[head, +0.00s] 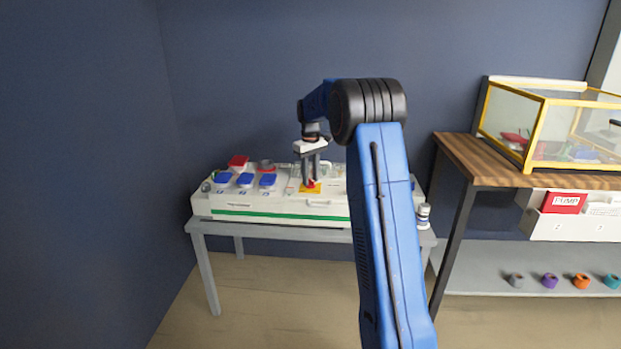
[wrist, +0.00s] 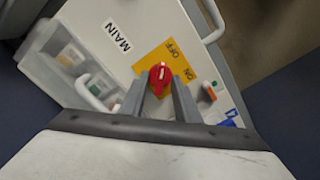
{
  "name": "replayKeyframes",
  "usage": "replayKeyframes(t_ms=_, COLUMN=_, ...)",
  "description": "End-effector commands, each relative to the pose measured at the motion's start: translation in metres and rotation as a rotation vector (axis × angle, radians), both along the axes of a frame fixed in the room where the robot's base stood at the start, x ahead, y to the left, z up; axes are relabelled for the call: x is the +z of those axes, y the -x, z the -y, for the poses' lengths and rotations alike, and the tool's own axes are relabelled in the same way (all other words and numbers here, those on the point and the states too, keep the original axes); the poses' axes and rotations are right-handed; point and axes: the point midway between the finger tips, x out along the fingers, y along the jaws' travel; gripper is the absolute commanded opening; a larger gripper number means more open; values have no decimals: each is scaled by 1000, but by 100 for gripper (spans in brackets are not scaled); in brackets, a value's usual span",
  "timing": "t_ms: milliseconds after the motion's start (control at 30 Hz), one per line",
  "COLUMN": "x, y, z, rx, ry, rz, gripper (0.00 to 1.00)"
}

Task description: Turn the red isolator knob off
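The red isolator knob (wrist: 161,75) sits on a yellow plate (wrist: 150,61) marked ON and OFF in the wrist view. A pale line runs along the knob's grip; I cannot tell surely which mark it points to. In the head view the red knob (head: 311,186) is low on the white panel (head: 280,206), partly covered by my fingers. My gripper (head: 309,181) points down over it. In the wrist view my gripper (wrist: 159,84) has its two grey fingers apart, one on each side of the knob. I see no clear contact.
A MAIN label (wrist: 117,38) and a clear cover (wrist: 60,58) are beside the plate. Blue-lidded sockets (head: 245,180) and a red-lidded one (head: 238,162) stand at the left. A white handle (wrist: 213,22) lies along the panel edge. A wooden bench (head: 470,160) stands right.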

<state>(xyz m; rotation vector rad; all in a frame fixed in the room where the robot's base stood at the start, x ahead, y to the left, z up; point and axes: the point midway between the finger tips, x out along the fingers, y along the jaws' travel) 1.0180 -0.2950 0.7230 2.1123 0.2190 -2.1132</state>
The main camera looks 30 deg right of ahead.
Motion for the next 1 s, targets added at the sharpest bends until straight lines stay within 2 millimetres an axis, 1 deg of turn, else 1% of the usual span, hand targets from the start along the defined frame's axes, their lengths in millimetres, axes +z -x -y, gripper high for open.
replayKeyframes(t_ms=167, x=23, y=-1, z=0, rx=0, ry=1, rz=3, gripper=29)
replayKeyframes(t_ms=700, x=129, y=-1, z=0, rx=0, ry=1, rz=3, gripper=29)
replayKeyframes(t_ms=900, x=158, y=-1, z=0, rx=0, ry=1, rz=2, gripper=29)
replayKeyframes(t_ms=1000, x=166, y=-1, z=0, rx=0, ry=1, rz=1, gripper=29)
